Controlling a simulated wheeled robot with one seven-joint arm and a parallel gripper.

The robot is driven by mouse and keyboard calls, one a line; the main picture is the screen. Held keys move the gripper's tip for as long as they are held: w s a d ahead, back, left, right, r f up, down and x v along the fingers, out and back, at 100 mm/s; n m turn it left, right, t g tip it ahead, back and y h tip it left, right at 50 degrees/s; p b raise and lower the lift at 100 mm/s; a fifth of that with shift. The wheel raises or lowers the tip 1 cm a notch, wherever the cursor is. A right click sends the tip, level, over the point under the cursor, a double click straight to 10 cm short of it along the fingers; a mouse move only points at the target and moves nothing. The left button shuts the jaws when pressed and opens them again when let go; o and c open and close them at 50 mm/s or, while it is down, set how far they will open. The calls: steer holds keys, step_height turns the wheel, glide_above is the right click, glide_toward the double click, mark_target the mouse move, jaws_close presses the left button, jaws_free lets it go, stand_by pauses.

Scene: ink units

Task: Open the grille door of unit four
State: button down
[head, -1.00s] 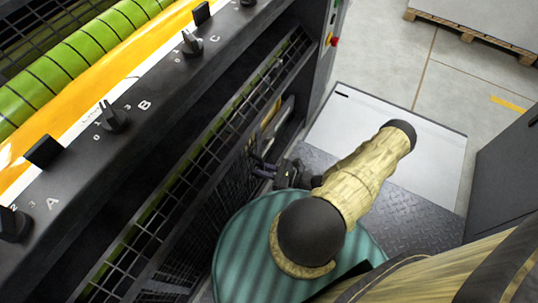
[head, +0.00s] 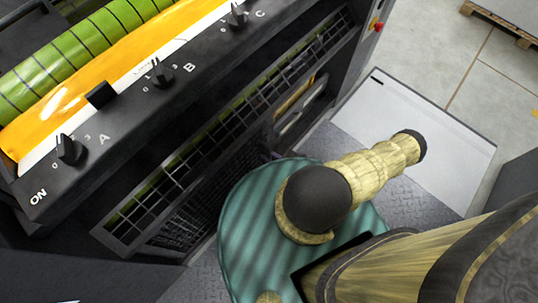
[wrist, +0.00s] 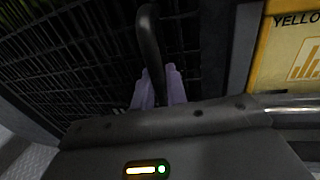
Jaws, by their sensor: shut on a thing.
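The grille door (wrist: 75,55) is a dark wire mesh that fills the left and middle of the wrist view. Its black, curved bar handle (wrist: 151,45) stands upright in front of the mesh. My gripper (wrist: 159,92) has its two pale purple fingers closed on either side of this handle, near its lower part. In the head view, dark mesh (head: 195,215) shows low on the machine's side, left of my round green base. There my gripper is mostly hidden behind my own body. I cannot tell how far the door stands open.
A yellow panel lettered "YELLO" (wrist: 290,50) is right of the mesh. The console (head: 130,110) with knobs runs above, beside the green roller (head: 75,45). A tread-plate floor and pale platform (head: 430,135) lie to the right. A dark cabinet (head: 515,165) stands at the right edge.

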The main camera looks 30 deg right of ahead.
steer(key=c, duration=1.5)
jaws_free()
steer(key=shift+d, duration=0.1)
steer(key=v, duration=1.7)
steer(key=shift+s+p, duration=0.2)
steer(key=shift+p, duration=0.15)
steer(key=shift+d, duration=0.1)
